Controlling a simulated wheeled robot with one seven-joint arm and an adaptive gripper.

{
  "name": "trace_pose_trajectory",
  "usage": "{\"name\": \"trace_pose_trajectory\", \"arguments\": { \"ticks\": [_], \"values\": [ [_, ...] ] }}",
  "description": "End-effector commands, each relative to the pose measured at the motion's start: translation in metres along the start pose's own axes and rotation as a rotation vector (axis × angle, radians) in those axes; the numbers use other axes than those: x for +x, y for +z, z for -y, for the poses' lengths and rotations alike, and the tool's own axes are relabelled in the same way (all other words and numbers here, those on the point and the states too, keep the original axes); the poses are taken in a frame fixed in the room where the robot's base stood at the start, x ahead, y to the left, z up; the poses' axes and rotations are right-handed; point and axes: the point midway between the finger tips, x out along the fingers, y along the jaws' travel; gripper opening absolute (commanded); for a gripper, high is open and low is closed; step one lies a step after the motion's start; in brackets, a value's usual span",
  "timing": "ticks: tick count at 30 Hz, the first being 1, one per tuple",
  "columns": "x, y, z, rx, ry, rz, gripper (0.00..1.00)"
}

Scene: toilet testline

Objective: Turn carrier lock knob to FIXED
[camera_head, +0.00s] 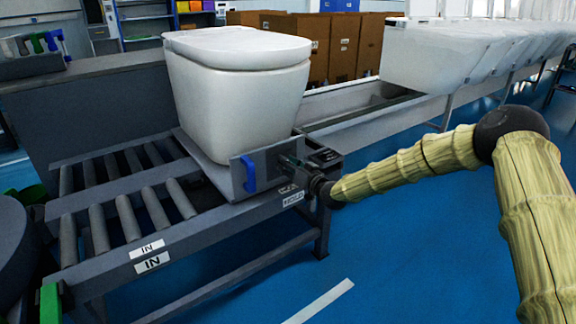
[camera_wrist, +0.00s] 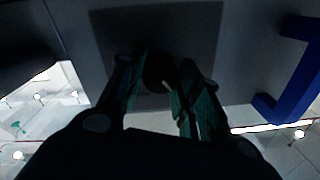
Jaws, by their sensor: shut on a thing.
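The carrier (camera_head: 215,165) is a grey plate on the roller conveyor, with a white toilet (camera_head: 240,95) standing on it. The lock knob (camera_wrist: 157,72) is dark and round, set before a darker square on the carrier's front panel in the wrist view. My gripper (camera_wrist: 162,78) is shut on the knob, one finger on each side. In the head view my gripper (camera_head: 292,165) reaches the panel from the right and hides the knob. I cannot read the knob's setting or any FIXED mark.
A blue handle (camera_head: 248,174) sticks out of the panel left of my gripper; it shows at the right of the wrist view (camera_wrist: 295,70). The conveyor's front rail (camera_head: 190,235) runs below, with IN labels. More white toilets (camera_head: 440,55) stand behind. Blue floor is clear in front.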

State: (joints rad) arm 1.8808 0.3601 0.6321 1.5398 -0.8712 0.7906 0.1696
Motion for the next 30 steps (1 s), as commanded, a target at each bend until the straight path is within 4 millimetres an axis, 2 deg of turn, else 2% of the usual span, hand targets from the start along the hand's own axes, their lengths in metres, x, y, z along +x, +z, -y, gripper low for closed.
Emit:
{"name": "trace_pose_trajectory", "arguments": {
  "ticks": [30],
  "values": [
    [-0.0006,0.0041,-0.0028,0.917,-0.009,-0.041,0.1]
  ]
}}
